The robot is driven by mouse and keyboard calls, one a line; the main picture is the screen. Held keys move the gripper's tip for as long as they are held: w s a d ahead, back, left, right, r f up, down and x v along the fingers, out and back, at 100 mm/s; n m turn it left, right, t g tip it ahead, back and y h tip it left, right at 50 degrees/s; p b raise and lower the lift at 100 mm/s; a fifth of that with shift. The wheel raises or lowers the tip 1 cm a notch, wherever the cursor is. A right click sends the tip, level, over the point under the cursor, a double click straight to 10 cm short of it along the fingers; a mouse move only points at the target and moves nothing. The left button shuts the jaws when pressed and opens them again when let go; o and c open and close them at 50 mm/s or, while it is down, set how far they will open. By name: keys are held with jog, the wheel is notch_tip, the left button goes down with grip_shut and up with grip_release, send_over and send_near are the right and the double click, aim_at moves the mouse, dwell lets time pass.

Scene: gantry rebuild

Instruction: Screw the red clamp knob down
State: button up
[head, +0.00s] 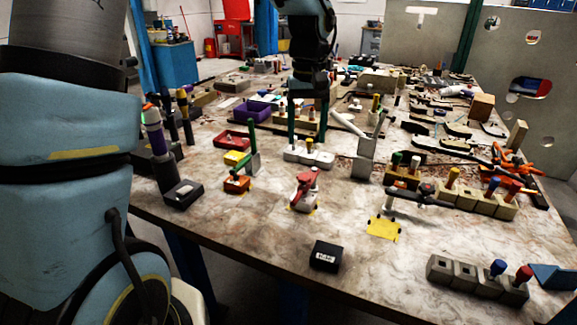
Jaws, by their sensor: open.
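A red-topped peg (522,275) also stands in a grey block row at the lower right. My gripper (308,138) hangs from above, behind the red clamp-like piece, its fingers apart and empty. White blocks (312,158) show just below the fingertips; I cannot tell whether they touch.
The marbled table (200,225) is crowded. A black box (326,256) lies near the front edge, a yellow plate (383,229) to the right. Many dark tools lie at the right. The front middle is mostly clear.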

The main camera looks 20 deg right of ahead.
aim_at(304, 176)
notch_tip(304, 176, down, 10)
jog(key=shift+a+f+p, duration=0.1)
jog(key=shift+p, duration=1.05)
jog(key=shift+c, duration=0.2)
grip_shut()
jog(key=shift+w+m, duration=0.1)
jog(key=shift+m, duration=2.2)
jog(key=shift+o, duration=0.2)
grip_release()
jog(key=shift+r, duration=0.2)
notch_tip(304, 176, up, 11)
jog(key=b, duration=0.2)
jog(key=shift+f, duration=0.2)
